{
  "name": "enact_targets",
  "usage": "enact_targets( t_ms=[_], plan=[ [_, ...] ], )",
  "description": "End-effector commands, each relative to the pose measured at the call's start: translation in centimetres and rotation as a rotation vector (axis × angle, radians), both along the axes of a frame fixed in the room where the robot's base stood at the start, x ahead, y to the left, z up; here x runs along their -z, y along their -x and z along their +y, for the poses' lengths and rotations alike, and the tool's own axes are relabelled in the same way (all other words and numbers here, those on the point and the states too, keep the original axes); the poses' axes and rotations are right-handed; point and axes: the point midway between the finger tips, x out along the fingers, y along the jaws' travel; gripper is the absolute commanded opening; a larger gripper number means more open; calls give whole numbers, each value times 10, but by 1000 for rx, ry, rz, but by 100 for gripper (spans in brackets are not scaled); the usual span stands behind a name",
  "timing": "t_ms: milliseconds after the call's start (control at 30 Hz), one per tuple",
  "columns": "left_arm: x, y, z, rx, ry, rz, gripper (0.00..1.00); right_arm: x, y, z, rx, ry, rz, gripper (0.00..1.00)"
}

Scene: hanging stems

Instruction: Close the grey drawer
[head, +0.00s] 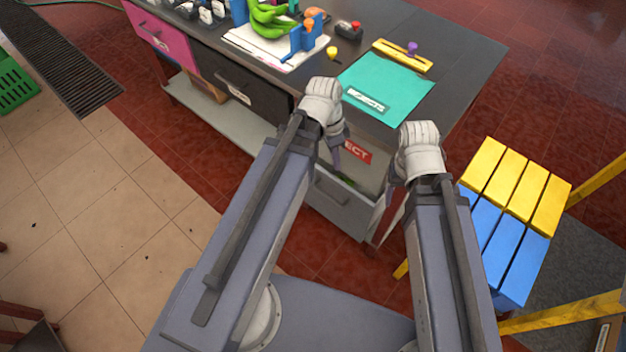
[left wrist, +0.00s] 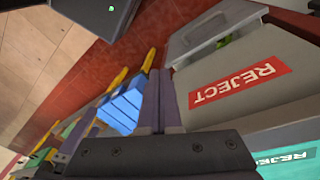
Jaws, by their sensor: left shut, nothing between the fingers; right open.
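The grey drawer (head: 345,210) stands pulled out at the near right end of the dark bench, with its handle on the front panel. A bit of green shows inside it. A red REJECT label (head: 357,151) is on the grey face behind the drawer's front; the label also shows in the left wrist view (left wrist: 237,83). My left gripper (head: 337,158) is shut and empty, over the drawer area in the head view. Its closed fingers (left wrist: 158,100) show beside the grey unit in the wrist view. My right gripper (head: 389,192) is open and empty, near the drawer's right side.
The bench top (head: 465,60) holds a teal mat (head: 390,85), a yellow bar, green bananas (head: 268,20) and blue holders. A black drawer (head: 245,85) and a pink drawer (head: 160,38) are to the left. A yellow and blue slatted stool (head: 510,215) stands at right.

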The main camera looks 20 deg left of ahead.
Motion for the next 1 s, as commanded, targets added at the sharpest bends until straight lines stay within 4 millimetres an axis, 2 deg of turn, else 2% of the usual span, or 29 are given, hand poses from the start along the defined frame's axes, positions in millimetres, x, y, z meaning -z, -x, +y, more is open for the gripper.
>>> enact_targets(
  t_ms=[33,100,400,600,800,1000],
  plan=[
    [31,-7,11,37,27,-18,0,32,0,0,0,0,0,69],
    [53,-14,24,115,72,-55,0,57,0,0,0,0,0,69],
    [137,-40,89,448,212,-296,0,154,0,0,-1,2,-1,69],
    [181,-51,135,642,233,-490,0,210,0,0,-1,2,-1,69],
    [202,-55,165,767,216,-626,0,240,0,0,-1,3,-1,69],
    [205,-56,175,812,205,-673,0,245,0,0,-1,3,-1,69]
  ],
)
